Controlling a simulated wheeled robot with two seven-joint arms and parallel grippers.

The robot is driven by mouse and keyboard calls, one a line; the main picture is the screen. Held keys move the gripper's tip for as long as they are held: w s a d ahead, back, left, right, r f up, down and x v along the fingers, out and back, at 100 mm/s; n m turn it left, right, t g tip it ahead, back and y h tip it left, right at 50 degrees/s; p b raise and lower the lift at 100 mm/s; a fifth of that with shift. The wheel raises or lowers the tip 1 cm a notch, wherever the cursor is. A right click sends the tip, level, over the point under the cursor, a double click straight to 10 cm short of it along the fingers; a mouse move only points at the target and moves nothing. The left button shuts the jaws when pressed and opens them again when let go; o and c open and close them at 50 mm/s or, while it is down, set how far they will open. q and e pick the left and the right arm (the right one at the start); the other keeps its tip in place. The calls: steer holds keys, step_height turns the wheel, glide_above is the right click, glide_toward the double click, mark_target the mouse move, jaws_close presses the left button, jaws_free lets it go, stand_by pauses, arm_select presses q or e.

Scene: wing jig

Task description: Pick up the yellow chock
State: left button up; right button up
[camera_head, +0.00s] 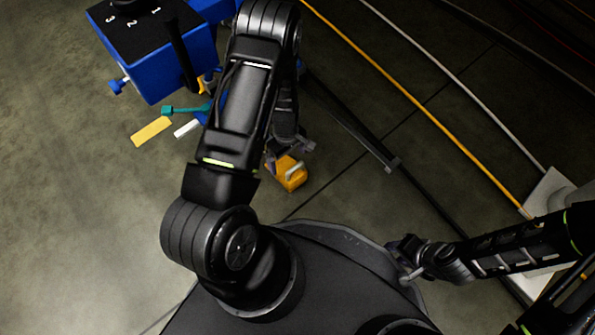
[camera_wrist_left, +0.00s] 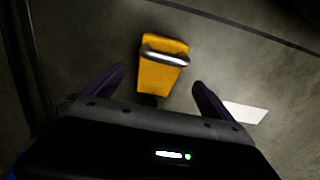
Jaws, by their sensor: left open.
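The yellow chock (camera_head: 291,175) is an orange-yellow block with a pale metal handle, lying on the floor in front of my base in the head view. In the left wrist view the chock (camera_wrist_left: 161,72) lies between and beyond the fingertips, with its handle across its upper part. My left gripper (camera_wrist_left: 158,82) is open and empty, pointed at the chock. In the head view the left gripper (camera_head: 290,150) is just above and beside the chock, partly hidden by my arm. My right gripper (camera_head: 408,262) is at the lower right, away from the chock; its jaw opening is unclear.
A blue box with numbered black top (camera_head: 140,30) stands at the upper left. A yellow plate (camera_head: 151,132), a teal tool (camera_head: 185,110) and a white piece (camera_head: 187,128) lie near it. A dark rail or cable (camera_head: 360,140) and a yellow line (camera_head: 420,105) cross the floor. The left floor is clear.

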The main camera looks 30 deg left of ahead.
mark_target(289, 168)
arm_select(q)
steer(key=shift+r, duration=0.1)
steer(key=shift+f+b, duration=0.65)
steer(key=shift+f, duration=0.75)
steer(key=shift+r, duration=0.1)
step_height(289, 168, down, 5)
steer(key=b, duration=0.3)
steer(key=shift+d+f+b, duration=0.1)
steer(key=shift+f+b, duration=0.1)
steer(key=shift+b, duration=0.1)
steer(key=shift+r, duration=0.1)
steer(key=shift+c, duration=0.6)
